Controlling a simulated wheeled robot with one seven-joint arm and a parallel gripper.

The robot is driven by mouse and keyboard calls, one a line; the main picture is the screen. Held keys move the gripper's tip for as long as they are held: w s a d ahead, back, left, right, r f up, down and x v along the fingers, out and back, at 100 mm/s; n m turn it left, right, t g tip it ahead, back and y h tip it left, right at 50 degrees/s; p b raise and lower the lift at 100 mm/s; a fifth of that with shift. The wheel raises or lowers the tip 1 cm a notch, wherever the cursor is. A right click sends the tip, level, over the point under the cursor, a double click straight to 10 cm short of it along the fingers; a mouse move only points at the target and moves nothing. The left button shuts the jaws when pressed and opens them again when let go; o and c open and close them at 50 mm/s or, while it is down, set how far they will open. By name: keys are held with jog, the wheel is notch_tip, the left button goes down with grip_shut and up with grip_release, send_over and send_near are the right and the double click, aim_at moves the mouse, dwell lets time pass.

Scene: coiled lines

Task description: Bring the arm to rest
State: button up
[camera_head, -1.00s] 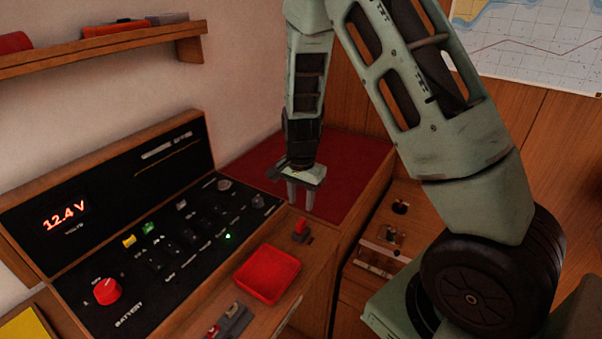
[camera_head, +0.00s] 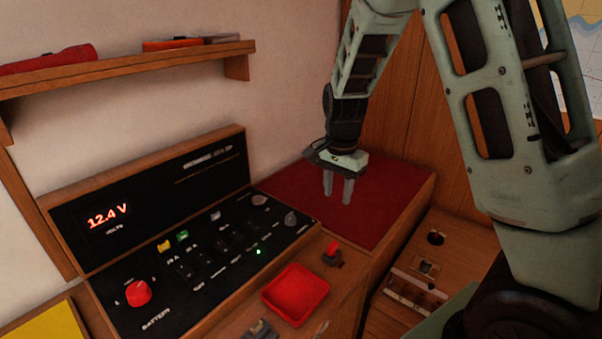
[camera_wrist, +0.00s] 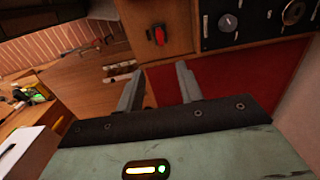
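My gripper (camera_head: 338,188) hangs from my raised arm, pointing down above the dark red mat (camera_head: 290,187) on the counter. Its two grey fingers are apart with nothing between them. In the wrist view my gripper (camera_wrist: 158,82) also shows a clear gap between the fingers, with the red mat (camera_wrist: 225,85) and wood behind them. I cannot tell the exact height of the fingertips over the mat.
The black switch panel (camera_head: 215,262) with a red battery knob (camera_head: 138,293) and a 12.4 V readout stands left. A red tray (camera_head: 296,294) and a small red-topped part (camera_head: 332,250) sit on the wooden ledge. A shelf (camera_head: 130,68) runs along the wall above.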

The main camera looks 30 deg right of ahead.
jog(key=s+a+r+n+y+b, duration=0.1)
jog(key=s+a+n, duration=0.4)
jog(key=a, duration=0.4)
jog(key=s+a+r+n+b, duration=0.1)
jog(key=s+a+n, duration=0.4)
jog(key=a, duration=0.4)
jog(key=s+a+n, duration=0.3)
jog(key=s+n, duration=0.3)
jog(key=s, duration=0.1)
jog(key=s+a+n+b, duration=0.1)
jog(key=s+a+n, duration=0.2)
jog(key=s+n, duration=0.2)
jog(key=shift+s+a+r+n, duration=0.25)
jog(key=shift+s+n, duration=0.15)
jog(key=shift+s, duration=0.75)
